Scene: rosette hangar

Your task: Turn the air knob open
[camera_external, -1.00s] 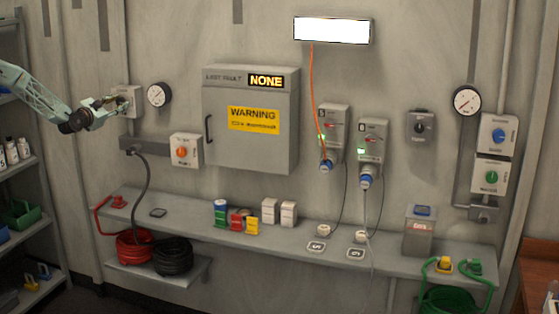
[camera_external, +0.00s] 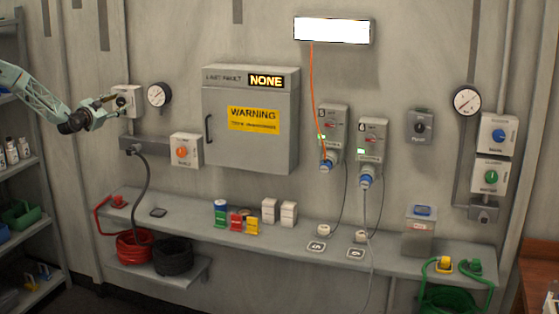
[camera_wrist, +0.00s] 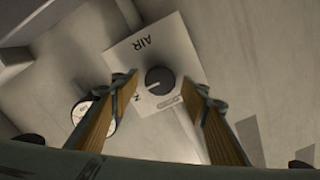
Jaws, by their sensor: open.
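The air knob is a round dark knob (camera_wrist: 159,80) on a white panel marked AIR (camera_wrist: 150,47), seen in the wrist view. My gripper (camera_wrist: 166,82) is open, with one finger on each side of the knob in that view. I cannot tell whether a finger touches it. In the external view my gripper (camera_external: 117,102) is at the box (camera_external: 131,98) on the wall at upper left. The knob is mostly hidden there.
A round gauge (camera_external: 159,95) is on the wall just right of the box. A white box with an orange knob (camera_external: 182,152) is below it. A grey cabinet with a warning label (camera_external: 253,118) stands further right. A shelf unit (camera_external: 22,170) is at the left.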

